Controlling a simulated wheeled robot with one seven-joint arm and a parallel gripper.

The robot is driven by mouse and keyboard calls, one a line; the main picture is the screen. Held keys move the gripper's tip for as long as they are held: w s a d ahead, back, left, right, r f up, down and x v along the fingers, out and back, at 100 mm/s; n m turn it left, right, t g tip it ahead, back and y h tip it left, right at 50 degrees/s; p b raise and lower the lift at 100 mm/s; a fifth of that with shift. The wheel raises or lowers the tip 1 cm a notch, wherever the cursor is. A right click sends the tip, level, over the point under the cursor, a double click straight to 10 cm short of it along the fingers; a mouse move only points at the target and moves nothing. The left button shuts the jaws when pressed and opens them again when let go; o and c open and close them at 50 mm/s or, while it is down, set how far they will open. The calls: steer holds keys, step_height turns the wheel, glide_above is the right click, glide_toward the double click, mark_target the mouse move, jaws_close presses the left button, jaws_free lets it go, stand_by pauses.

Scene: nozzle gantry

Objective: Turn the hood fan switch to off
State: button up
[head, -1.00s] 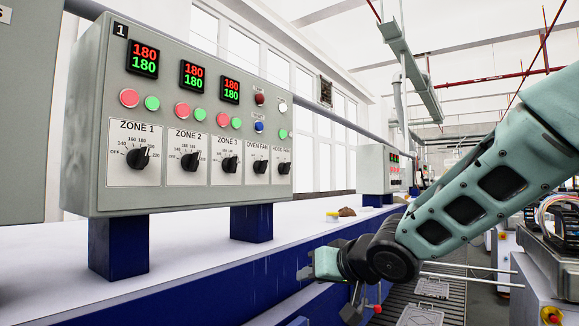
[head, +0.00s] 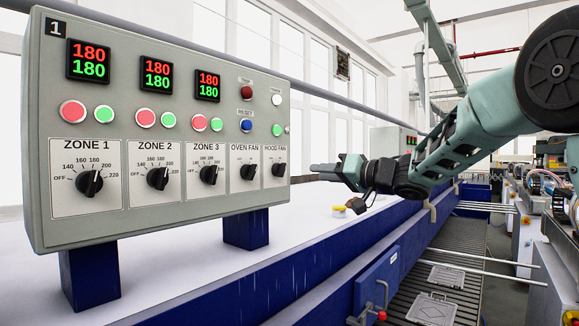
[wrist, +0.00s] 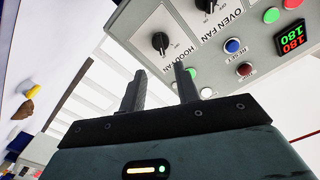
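The hood fan switch (head: 279,169) is a black rotary knob on a white plate at the lower right of the grey control panel (head: 215,40). It also shows in the wrist view (wrist: 160,42), beyond my fingertips, with nothing touching it. Its pointer setting is too small to read for certain. My gripper (head: 314,172) is just right of the panel's right edge in the head view, at about the knob's height, fingers pointing left. In the wrist view my gripper (wrist: 158,78) has its two dark fingers apart with nothing between them.
The oven fan knob (head: 248,172) is directly left of the hood fan switch. Red, white, blue and green buttons sit above, including the blue reset button (head: 246,125). The panel stands on blue legs (head: 246,228) over a white surface. A small yellow item (head: 339,211) lies below my gripper.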

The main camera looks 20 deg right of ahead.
mark_target(285, 170)
steer(key=p+x, duration=0.4)
steer(key=x, duration=0.7)
steer(key=shift+c, duration=0.3)
jaws_close()
